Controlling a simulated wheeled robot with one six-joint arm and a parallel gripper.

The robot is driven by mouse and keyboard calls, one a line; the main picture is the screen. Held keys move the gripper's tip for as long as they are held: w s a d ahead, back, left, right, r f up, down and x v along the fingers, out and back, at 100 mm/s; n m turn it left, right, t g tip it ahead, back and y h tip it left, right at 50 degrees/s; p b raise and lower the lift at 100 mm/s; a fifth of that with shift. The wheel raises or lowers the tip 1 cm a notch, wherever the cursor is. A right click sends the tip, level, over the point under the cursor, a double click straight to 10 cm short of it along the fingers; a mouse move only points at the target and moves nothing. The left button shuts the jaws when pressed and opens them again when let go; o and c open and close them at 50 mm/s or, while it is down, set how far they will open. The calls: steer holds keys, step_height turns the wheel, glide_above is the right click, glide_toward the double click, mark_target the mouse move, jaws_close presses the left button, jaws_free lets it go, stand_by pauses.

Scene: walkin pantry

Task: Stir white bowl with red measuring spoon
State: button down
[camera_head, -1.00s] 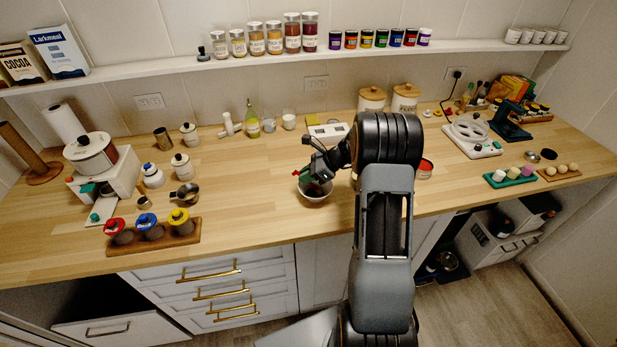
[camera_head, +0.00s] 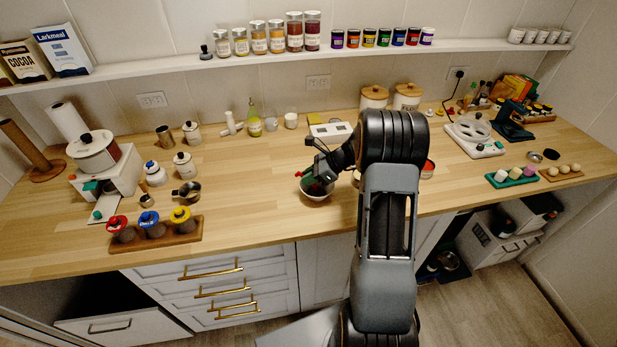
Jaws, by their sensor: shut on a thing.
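The white bowl (camera_head: 317,196) stands on the wooden counter, left of my arm, with something dark inside. My gripper (camera_head: 318,180) is over the bowl, its fingertips low at the bowl's opening. It is shut on the red measuring spoon (camera_head: 301,175), of which only a small red bit shows at the gripper's left side. The spoon's scoop is hidden by the gripper and the bowl, so I cannot tell how deep it sits.
A scale (camera_head: 331,131) stands behind the bowl. A metal cup (camera_head: 188,192) and a wooden rack of coloured-lid jars (camera_head: 152,238) are to the left. A red-rimmed tin (camera_head: 428,169) is right of my arm. The counter left of the bowl is clear.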

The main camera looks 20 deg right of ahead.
steer(key=shift+r+p, duration=3.15)
steer(key=shift+r, duration=1)
